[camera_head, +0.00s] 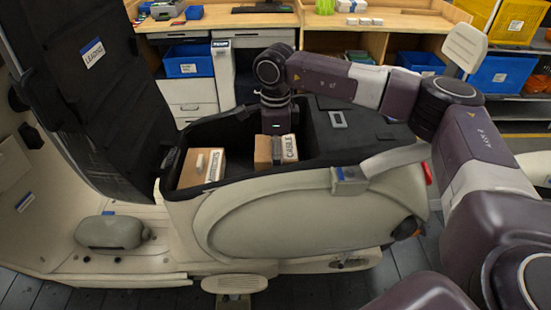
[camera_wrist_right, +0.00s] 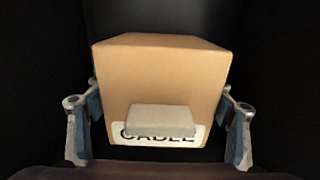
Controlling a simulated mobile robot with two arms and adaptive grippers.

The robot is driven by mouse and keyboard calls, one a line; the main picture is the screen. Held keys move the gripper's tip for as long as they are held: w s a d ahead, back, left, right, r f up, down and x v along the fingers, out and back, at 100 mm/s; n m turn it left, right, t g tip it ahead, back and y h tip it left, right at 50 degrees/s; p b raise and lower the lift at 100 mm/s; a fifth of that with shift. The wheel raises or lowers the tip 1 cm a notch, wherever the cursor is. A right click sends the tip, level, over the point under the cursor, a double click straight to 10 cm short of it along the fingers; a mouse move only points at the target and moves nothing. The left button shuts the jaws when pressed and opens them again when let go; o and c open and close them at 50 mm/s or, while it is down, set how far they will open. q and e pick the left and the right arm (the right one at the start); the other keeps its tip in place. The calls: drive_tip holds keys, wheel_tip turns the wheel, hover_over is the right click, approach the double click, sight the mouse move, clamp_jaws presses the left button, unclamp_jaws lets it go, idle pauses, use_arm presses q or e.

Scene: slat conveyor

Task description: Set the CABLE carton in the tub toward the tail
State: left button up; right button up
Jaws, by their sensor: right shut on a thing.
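The CABLE carton (camera_head: 263,152) is a brown box with a white lettered label, low inside the open black tub (camera_head: 215,133) of the cream scooter, right of another carton. My right gripper (camera_head: 276,134) comes down from above and is shut on it. In the right wrist view the CABLE carton (camera_wrist_right: 160,75) sits between the two fingers of the gripper (camera_wrist_right: 160,128), with a pale block over part of its label. The carton's underside is hidden, so I cannot tell whether it touches the tub floor. My left gripper is not in view.
A second brown carton (camera_head: 202,167) with a white label lies in the tub's left part. The raised black seat (camera_head: 85,95), labelled LEADING, stands at left. The tail, with a red light (camera_head: 427,174), is at right. Workbenches (camera_head: 220,18) and blue bins (camera_head: 188,61) stand behind.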

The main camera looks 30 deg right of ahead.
drive_tip(key=o, duration=1.4)
drive_tip(key=shift+o, duration=0.2)
wheel_tip(320, 180, up, 12)
drive_tip(key=shift+r, duration=0.1)
